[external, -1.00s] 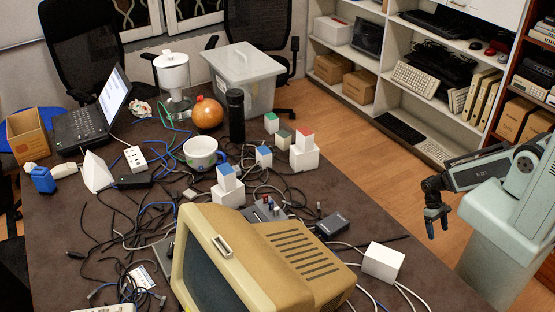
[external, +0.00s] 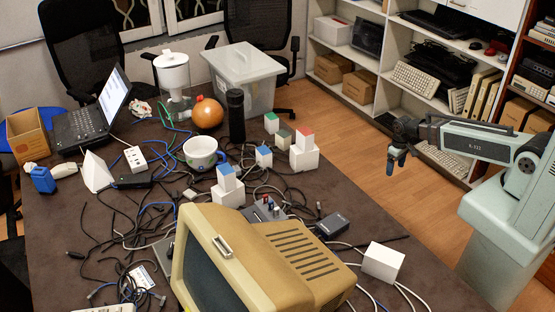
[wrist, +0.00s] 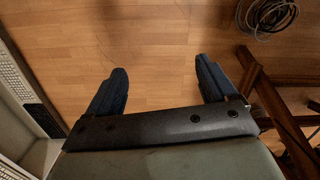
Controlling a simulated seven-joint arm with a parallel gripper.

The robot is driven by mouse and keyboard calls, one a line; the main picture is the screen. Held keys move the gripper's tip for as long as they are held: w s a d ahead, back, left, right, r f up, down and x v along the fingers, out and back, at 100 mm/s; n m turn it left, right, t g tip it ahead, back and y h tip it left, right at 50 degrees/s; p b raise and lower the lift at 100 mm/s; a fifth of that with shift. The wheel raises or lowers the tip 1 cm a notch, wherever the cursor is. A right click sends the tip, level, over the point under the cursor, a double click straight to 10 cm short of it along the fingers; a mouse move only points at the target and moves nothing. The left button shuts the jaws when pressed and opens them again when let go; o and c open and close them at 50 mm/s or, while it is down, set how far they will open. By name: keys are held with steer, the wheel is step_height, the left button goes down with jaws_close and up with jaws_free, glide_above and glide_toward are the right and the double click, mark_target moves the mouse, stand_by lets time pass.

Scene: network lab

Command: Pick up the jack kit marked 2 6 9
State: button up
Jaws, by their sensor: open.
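Several small jack kits stand on the dark table. They are pale boxes with coloured tops: one with a green top (external: 271,123), one with a dull green-grey top (external: 285,138), one with a blue top (external: 264,156), one with a red top (external: 304,139) on a white block, and another blue-topped one (external: 227,178) on a white block. Their markings are too small to read, so I cannot tell which is 2 6 9. My gripper (external: 396,160) hangs beyond the table's right edge, apart from all of them. In the wrist view my gripper (wrist: 160,80) is open and empty above the wooden floor.
Loose cables cover much of the table. A white box (external: 383,262) sits near the right edge. Coiled cable (wrist: 266,17) lies on the floor.

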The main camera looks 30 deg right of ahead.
steer(key=w+a+r+n, duration=0.3)
steer(key=w+a+r, duration=0.35)
steer(key=w, duration=0.35)
steer(key=n+y, duration=0.2)
steer(key=n, duration=1.3)
glide_toward(284, 133)
steer(key=shift+t, duration=0.3)
steer(key=f, duration=0.3)
steer(key=a+f, duration=0.1)
steer(key=f, duration=0.2)
steer(key=shift+a+f, duration=0.15)
steer(key=shift+f, duration=0.05)
steer(key=shift+s+a+f, duration=0.15)
steer(key=shift+a+f, duration=0.05)
steer(key=shift+f, duration=0.65)
steer(key=shift+s+a+f, duration=0.15)
steer(key=shift+f, duration=0.65)
steer(key=shift+s+a+f, duration=0.15)
steer(key=shift+a+f, duration=0.05)
steer(key=shift+f, duration=0.65)
steer(key=c, duration=1.1)
